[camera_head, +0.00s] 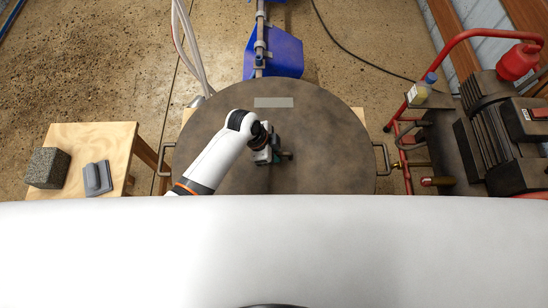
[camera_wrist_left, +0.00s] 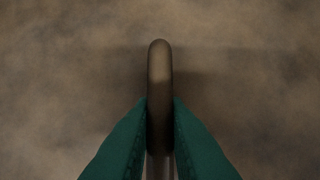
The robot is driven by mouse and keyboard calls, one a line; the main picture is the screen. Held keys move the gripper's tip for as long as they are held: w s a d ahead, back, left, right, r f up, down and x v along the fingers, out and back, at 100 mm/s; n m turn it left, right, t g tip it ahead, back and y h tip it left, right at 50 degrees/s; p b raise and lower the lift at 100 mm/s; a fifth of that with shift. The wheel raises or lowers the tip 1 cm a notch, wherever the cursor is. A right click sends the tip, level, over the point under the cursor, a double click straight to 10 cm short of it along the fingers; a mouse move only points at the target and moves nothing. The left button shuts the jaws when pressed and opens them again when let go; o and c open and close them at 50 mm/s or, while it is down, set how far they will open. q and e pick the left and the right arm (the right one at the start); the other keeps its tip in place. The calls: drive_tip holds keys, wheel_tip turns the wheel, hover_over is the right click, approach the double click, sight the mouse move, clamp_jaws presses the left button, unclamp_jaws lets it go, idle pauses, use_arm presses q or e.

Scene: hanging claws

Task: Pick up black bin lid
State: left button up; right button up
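The black bin lid (camera_head: 320,120) is a large, round, dark grey-brown disc in the middle of the head view, with a pale rectangular label (camera_head: 273,102) near its far edge. My left gripper (camera_head: 275,156) is over the middle of the lid, at its raised handle (camera_head: 287,155). In the left wrist view the handle (camera_wrist_left: 160,85) stands upright between the green fingertips, which press against both its sides. The lid's mottled surface (camera_wrist_left: 70,60) fills the background there. My arm hides part of the lid's left side. My right gripper is not in view.
Metal side handles (camera_head: 383,158) stick out at the lid's left and right. A blue object (camera_head: 285,55) lies beyond.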

use_arm(q)
drive_tip(key=shift+w+r, duration=0.1)
clamp_jaws()
drive_tip(key=shift+r, duration=0.1)
drive_tip(key=shift+r, duration=0.35)
wheel_tip(320, 180, up, 9)
drive_tip(key=shift+r+p, duration=0.2)
drive_tip(key=shift+p, duration=0.5)
